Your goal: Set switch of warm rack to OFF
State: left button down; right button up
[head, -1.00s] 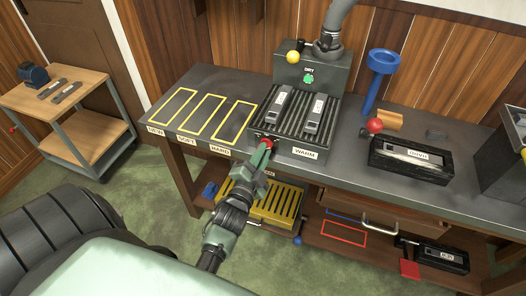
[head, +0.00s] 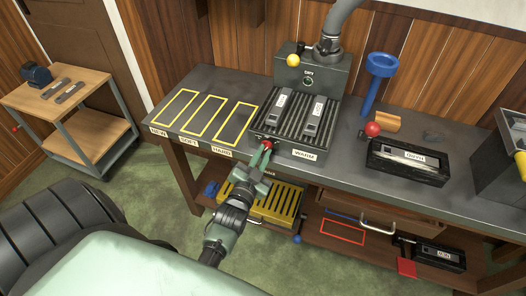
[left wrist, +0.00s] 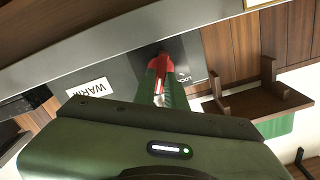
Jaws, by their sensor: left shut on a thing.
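The warm rack (head: 277,141) is a dark ribbed block with a WARM label on its front, standing on the workbench. A small red switch lever (head: 267,143) is at its front left corner. My left gripper (head: 262,153) is shut on this red lever. In the left wrist view the red lever (left wrist: 166,62) sits between the green fingertips (left wrist: 164,76), beside partly hidden lettering. The fingers hide part of the lever. The round indicator (head: 308,80) on the box behind the rack is unlit. My right gripper is not in view.
Two labelled dark pieces (head: 313,117) lie on the rack. Yellow outlined slots (head: 204,115) on the bench to the left are empty. A dark tray (head: 409,161), a red ball knob (head: 373,129) and a blue funnel stand (head: 382,65) are to the right.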

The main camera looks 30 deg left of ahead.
pick_arm(q)
jog(key=n+p, duration=0.1)
jog(key=n, duration=0.4)
jog(key=shift+a+r+p, duration=0.1)
jog(key=shift+a+p, duration=0.1)
jog(key=shift+p, duration=0.15)
jog(key=shift+n, duration=0.3)
jog(key=c, duration=1.7)
grip_release()
jog(key=shift+o, duration=1.2)
jog(key=shift+w, duration=0.15)
jog(key=v, duration=0.7)
jog(key=shift+s+b, duration=0.35)
jog(key=shift+b, duration=0.1)
jog(key=shift+d, duration=0.1)
